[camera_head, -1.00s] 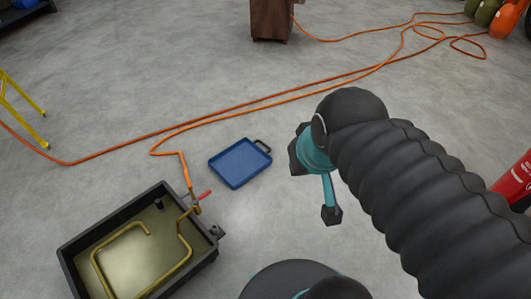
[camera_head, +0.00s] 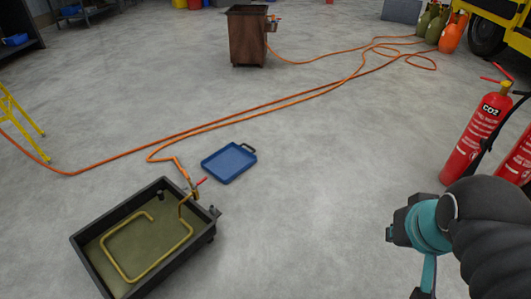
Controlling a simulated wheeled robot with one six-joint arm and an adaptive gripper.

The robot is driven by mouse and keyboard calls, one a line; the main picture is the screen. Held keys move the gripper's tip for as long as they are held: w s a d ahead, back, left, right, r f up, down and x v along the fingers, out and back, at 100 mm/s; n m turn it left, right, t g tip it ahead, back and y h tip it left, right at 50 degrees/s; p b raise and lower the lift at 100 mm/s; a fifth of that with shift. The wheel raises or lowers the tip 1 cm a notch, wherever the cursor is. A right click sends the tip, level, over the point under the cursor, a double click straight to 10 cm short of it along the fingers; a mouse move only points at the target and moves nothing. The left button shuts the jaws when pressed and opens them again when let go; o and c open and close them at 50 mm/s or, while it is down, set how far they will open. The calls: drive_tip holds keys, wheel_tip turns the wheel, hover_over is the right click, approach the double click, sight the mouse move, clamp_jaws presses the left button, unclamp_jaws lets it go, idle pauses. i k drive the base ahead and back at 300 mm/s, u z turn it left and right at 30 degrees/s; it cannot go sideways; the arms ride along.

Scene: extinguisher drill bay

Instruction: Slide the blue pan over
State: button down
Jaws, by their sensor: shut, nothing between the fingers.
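The blue pan (camera_head: 229,163) is a shallow rectangular tray with a dark handle at its upper right corner. It lies flat on the grey floor, left of the middle, with clear floor around most of it. My arm's dark sleeve and teal wrist (camera_head: 428,228) are at the lower right, well to the right of the pan and apart from it. A teal part runs down past the bottom edge, and my gripper's fingers are out of the picture.
A black burn tray (camera_head: 88,259) with a bent brass pipe stands below left of the pan. An orange hose (camera_head: 235,118) runs behind the pan to its fitting. Red extinguishers (camera_head: 476,135) stand at right. A brown bin (camera_head: 248,45) stands behind. The middle floor is clear.

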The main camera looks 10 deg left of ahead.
sight(226, 164)
drive_tip(key=z, duration=0.3)
drive_tip(key=i, duration=2.65)
drive_tip(key=u, duration=1.75)
drive_tip(key=i, duration=0.7)
drive_tip(key=u, duration=0.6)
